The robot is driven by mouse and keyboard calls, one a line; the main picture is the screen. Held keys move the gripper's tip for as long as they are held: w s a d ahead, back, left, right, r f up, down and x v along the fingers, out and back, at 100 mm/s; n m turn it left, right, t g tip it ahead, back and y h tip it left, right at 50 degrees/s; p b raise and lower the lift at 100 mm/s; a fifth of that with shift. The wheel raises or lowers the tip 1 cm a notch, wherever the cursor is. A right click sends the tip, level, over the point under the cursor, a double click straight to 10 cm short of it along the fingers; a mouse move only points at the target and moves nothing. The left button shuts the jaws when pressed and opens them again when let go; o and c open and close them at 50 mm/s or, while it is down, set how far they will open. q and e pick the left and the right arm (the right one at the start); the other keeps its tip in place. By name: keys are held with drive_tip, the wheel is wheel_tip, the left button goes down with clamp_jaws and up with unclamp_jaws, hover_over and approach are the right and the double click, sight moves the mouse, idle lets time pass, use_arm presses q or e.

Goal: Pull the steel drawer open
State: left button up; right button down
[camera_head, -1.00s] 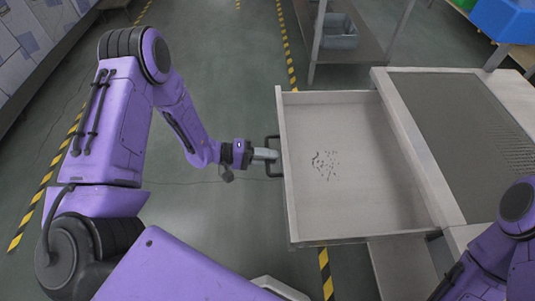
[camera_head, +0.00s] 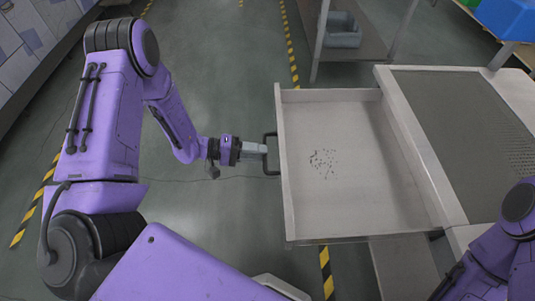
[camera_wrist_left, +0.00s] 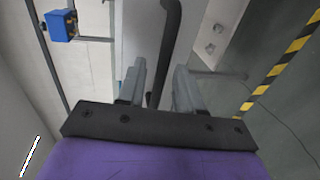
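The steel drawer (camera_head: 350,232) stands pulled far out from the counter in the head view, and its pale inner floor shows with small dark specks on it. Its black bar handle (camera_head: 270,153) is on the left front face. My left gripper (camera_head: 264,149) is at the handle, its fingertips close to the bar. In the left wrist view the two grey fingers (camera_wrist_left: 160,90) are apart, with the black handle bar (camera_wrist_left: 169,45) between them and a gap on each side. My right gripper is out of view; only part of my right arm shows at lower right.
The counter with a dark mesh top (camera_head: 455,125) stands right of the drawer. A shelf with a grey bin (camera_head: 343,32) and a blue crate (camera_head: 506,18) are at the back. The floor (camera_head: 225,90) left of the drawer is clear.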

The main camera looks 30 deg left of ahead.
use_arm(q)
drive_tip(key=v, duration=0.7)
wheel_tip(320, 180, down, 8)
drive_tip(key=w+a+n+t+y, duration=0.1)
drive_tip(key=w+a+t+y, duration=0.2)
drive_tip(key=y, duration=0.8)
drive_tip(key=s+d+f+g+y, duration=0.1)
drive_tip(key=s+f+g+y, duration=0.2)
drive_tip(key=s, duration=0.8)
drive_tip(key=s+d+f+g+y, duration=0.2)
drive_tip(key=s+f+g+y, duration=0.1)
drive_tip(key=s, duration=0.8)
wheel_tip(320, 180, down, 3)
drive_tip(key=shift+s+d+r+g, duration=0.15)
drive_tip(key=shift+s+g, duration=0.2)
drive_tip(key=shift+g, duration=0.45)
